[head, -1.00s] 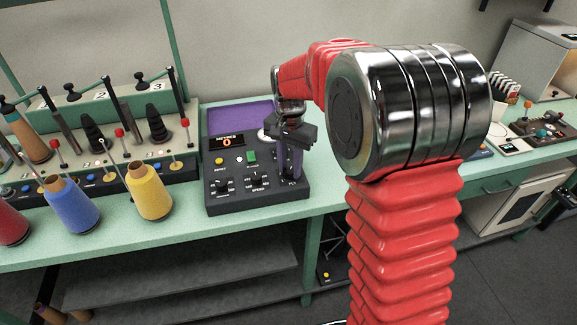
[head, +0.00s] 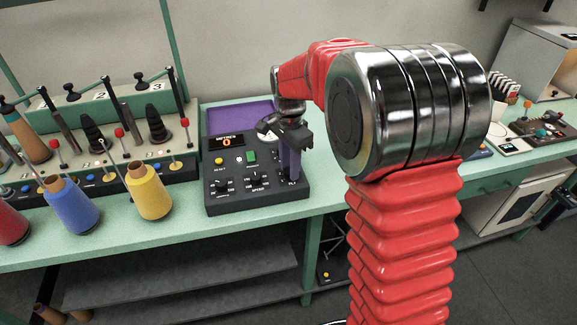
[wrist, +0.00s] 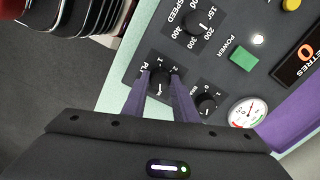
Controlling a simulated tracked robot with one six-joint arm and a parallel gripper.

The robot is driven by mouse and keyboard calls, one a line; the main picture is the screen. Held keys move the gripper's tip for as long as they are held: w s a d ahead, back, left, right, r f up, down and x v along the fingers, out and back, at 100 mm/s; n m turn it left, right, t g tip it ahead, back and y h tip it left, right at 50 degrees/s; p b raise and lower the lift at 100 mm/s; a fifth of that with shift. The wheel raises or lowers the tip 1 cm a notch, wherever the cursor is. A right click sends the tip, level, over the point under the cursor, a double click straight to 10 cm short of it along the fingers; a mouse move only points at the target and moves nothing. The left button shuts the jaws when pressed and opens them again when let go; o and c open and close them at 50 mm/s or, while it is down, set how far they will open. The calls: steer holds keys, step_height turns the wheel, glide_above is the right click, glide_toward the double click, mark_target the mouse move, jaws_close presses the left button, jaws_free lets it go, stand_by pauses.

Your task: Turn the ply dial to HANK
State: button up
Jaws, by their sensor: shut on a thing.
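The ply dial (wrist: 159,79) is a small black knob with a white pointer line, on the dark control panel (wrist: 228,84). In the wrist view its pointer points down the picture, towards my gripper's body. The marks 1 and 2 show along its upper side; the rest of its scale, any HANK mark included, is hidden or unreadable. My gripper (wrist: 160,84) has its two purple fingers on either side of the dial, shut on it. In the head view my gripper (head: 291,178) reaches down to the panel's front right corner, where its fingers hide the dial.
A second knob (wrist: 206,103) sits close to the right finger, by a round gauge (wrist: 248,112). The speed knob (wrist: 196,24) and green power button (wrist: 243,60) are farther off. Yarn cones, such as the yellow one (head: 149,192), stand left of the panel.

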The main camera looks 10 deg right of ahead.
steer(key=o, duration=1)
steer(key=shift+o, duration=0.2)
step_height(320, 180, up, 14)
steer(key=shift+f, duration=0.15)
